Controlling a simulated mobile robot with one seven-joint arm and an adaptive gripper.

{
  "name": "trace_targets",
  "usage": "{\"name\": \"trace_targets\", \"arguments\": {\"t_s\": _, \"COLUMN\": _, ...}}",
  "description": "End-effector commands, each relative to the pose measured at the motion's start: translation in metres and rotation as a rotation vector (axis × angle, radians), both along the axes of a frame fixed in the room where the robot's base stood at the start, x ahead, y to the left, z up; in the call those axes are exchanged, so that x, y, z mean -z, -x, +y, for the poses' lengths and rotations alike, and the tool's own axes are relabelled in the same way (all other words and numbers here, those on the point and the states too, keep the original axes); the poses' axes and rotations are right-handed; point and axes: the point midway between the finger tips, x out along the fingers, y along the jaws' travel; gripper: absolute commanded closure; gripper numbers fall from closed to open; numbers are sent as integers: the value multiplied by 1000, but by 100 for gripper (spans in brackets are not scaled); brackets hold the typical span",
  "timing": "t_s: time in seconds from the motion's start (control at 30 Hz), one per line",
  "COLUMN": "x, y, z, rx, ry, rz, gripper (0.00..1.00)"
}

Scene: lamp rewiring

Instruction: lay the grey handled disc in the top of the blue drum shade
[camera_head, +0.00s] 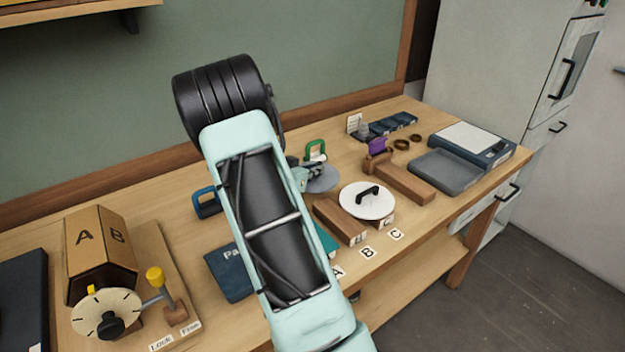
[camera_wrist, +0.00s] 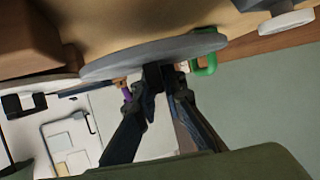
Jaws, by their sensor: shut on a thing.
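My gripper (camera_head: 302,176) is partly hidden behind my arm in the head view. It is shut on the grey handled disc (camera_head: 323,181), which sticks out to the right of the fingers above the table. In the wrist view my fingers (camera_wrist: 165,75) meet at the grey disc (camera_wrist: 150,54), seen nearly edge-on; its handle is hard to make out between them. I cannot make out the blue drum shade in either view; my arm covers the middle of the table.
A grey tray (camera_head: 446,170) lies right; a lettered box (camera_head: 98,245) stands left.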

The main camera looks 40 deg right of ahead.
Motion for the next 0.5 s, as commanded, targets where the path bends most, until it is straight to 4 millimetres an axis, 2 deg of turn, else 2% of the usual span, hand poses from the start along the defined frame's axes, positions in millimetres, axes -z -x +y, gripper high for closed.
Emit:
{"name": "trace_targets", "arguments": {"t_s": 0.2, "x": 9, "y": -8, "z": -2, "rx": 1, "ry": 1, "rz": -1, "gripper": 100}}
{"name": "trace_targets", "arguments": {"t_s": 0.4, "x": 37, "y": -8, "z": -3, "rx": 3, "ry": 2, "rz": 0, "gripper": 100}}
{"name": "trace_targets", "arguments": {"t_s": 0.5, "x": 41, "y": -9, "z": -3, "rx": 1, "ry": 3, "rz": -2, "gripper": 100}}
